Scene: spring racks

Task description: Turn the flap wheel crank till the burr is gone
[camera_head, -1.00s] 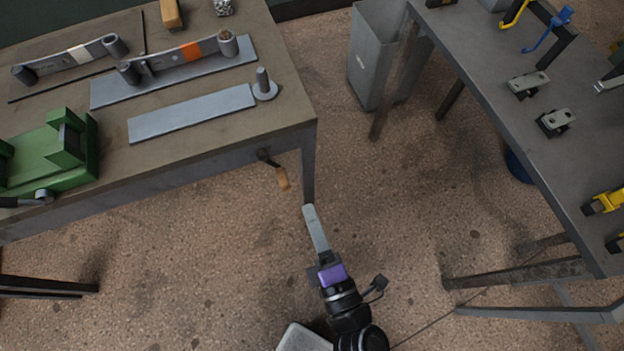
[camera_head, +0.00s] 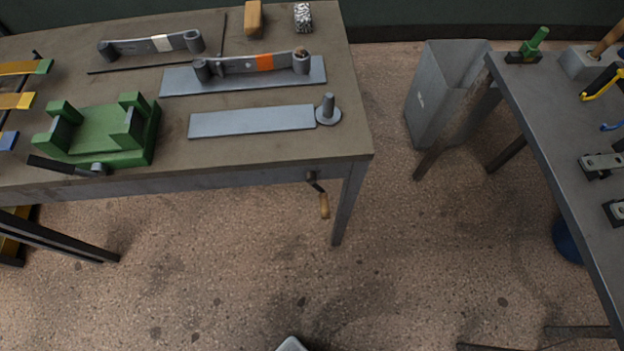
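The hand crank (camera_head: 318,193) hangs from the front edge of the left bench near its right leg, with its wooden grip pointing down. On the bench top a grey leaf spring (camera_head: 235,65) with an orange band lies over a flat plate. Its right eye shows a brownish top; I cannot tell whether that is a burr. I cannot make out a flap wheel for certain. My gripper is out of view. Only a small light-grey tip (camera_head: 290,344) shows at the bottom edge, and I cannot tell what it belongs to.
The left bench (camera_head: 240,160) also bears a green clamp fixture (camera_head: 105,130), a bare flat plate (camera_head: 250,121) and an upright pin on a disc (camera_head: 328,110). A grey bin (camera_head: 440,95) stands between the benches. The right bench (camera_head: 535,115) bears tools. The floor before the crank is clear.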

